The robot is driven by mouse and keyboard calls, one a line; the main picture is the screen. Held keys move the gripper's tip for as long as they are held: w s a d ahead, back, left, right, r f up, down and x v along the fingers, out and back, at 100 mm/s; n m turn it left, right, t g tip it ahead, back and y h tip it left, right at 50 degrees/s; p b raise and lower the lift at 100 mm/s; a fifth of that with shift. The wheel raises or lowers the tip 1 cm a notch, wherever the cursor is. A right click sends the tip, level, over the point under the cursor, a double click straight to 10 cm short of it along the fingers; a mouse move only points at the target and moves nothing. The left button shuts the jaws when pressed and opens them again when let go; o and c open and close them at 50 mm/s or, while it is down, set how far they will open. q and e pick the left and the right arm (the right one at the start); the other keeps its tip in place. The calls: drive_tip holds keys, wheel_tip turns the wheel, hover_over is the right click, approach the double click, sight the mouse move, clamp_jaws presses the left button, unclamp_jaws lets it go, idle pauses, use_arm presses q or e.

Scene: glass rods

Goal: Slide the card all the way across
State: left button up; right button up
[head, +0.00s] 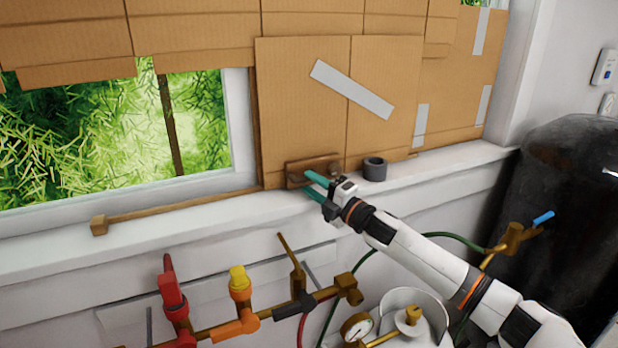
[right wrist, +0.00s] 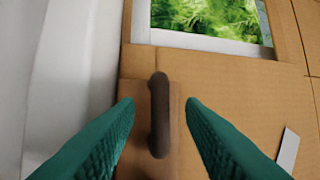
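The card (head: 300,110) is a large brown cardboard panel standing upright at the window, with a strip of grey tape across it. It covers the middle of the window, and the left part is uncovered. A brown wooden handle (head: 296,178) on a backing plate is at the card's bottom edge. It also shows in the right wrist view (right wrist: 159,115). My right gripper (head: 311,185) is open at the handle. In the right wrist view its green fingers (right wrist: 161,103) are spread on either side of the handle, with visible gaps. My left gripper is not in view.
A wooden rail (head: 180,208) runs left along the sill to an end block (head: 99,225). A dark tape roll (head: 374,169) stands on the sill right of the handle. Pipes with a red valve (head: 171,295) and a yellow valve (head: 239,280) are below. A black tank (head: 565,190) stands right.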

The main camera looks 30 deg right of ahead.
drive_tip(key=shift+x, duration=0.85)
drive_tip(key=shift+c, duration=0.4)
clamp_jaws()
drive_tip(key=shift+a, duration=0.1)
drive_tip(key=a, duration=1.3)
drive_tip(key=w+a, duration=0.1)
drive_tip(key=a, duration=0.5)
drive_tip(key=shift+a, duration=0.4)
drive_tip(key=a+b, duration=0.1)
drive_tip(key=a, duration=0.4)
drive_tip(key=a+b, duration=0.1)
drive_tip(key=a, duration=0.4)
drive_tip(key=w+a+b, duration=0.1)
drive_tip(key=a, duration=0.5)
drive_tip(key=shift+a, duration=0.1)
